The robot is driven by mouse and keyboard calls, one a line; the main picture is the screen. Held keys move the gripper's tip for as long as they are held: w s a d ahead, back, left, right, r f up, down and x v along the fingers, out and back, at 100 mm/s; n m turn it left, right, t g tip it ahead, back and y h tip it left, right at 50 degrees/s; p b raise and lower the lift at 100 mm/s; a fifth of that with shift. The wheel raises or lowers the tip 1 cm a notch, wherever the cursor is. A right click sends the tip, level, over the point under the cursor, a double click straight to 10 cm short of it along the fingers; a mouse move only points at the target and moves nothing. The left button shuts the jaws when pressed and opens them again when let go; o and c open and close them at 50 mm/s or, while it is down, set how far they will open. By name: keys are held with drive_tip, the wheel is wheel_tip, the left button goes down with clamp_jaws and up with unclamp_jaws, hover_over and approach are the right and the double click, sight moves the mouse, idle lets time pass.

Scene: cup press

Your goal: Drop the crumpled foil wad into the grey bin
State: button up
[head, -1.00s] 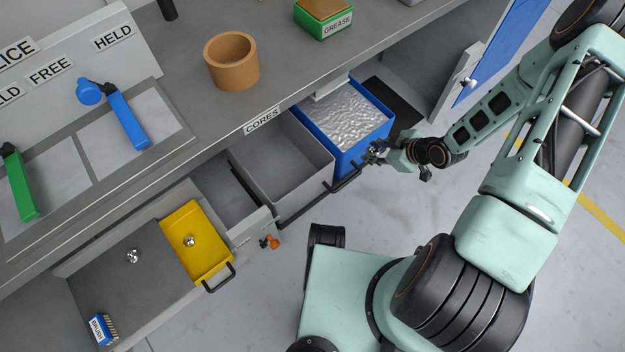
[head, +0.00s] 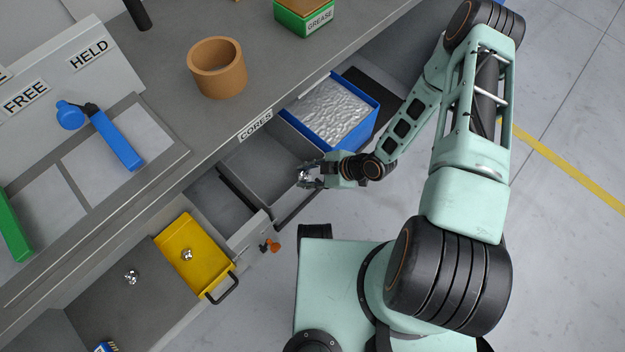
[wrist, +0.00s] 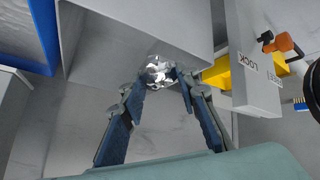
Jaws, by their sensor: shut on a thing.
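My gripper (head: 312,173) is shut on a crumpled foil wad (head: 303,176), silvery and shiny. The wad also shows between the fingertips in the wrist view (wrist: 158,71). The grey bin (head: 262,165) sits in the open drawer, left of a blue bin. In the head view my gripper overlaps the grey bin's front right edge and hides part of it. In the wrist view a plain grey wall (wrist: 130,35) stands behind the wad. I cannot tell how high the wad is relative to the bin's rim.
The blue bin (head: 373,112) is lined with silvery wrinkled material. A yellow tray (head: 207,272) holds a shiny wad (head: 187,255); another wad (head: 131,277) lies on the drawer floor. An orange knob (head: 271,246) sticks out from a drawer front. The counter edge overhangs the bins.

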drive_tip(key=w+a+f+b, duration=0.2)
drive_tip(key=w+a, duration=0.5)
drive_tip(key=a, duration=0.2)
drive_tip(key=shift+w+b, duration=0.3)
drive_tip(key=shift+b, duration=0.1)
drive_tip(key=o, duration=0.8)
drive_tip(key=shift+d, duration=0.1)
drive_tip(key=shift+o, duration=0.2)
drive_tip(key=v, duration=1.2)
drive_tip(key=shift+f, duration=0.1)
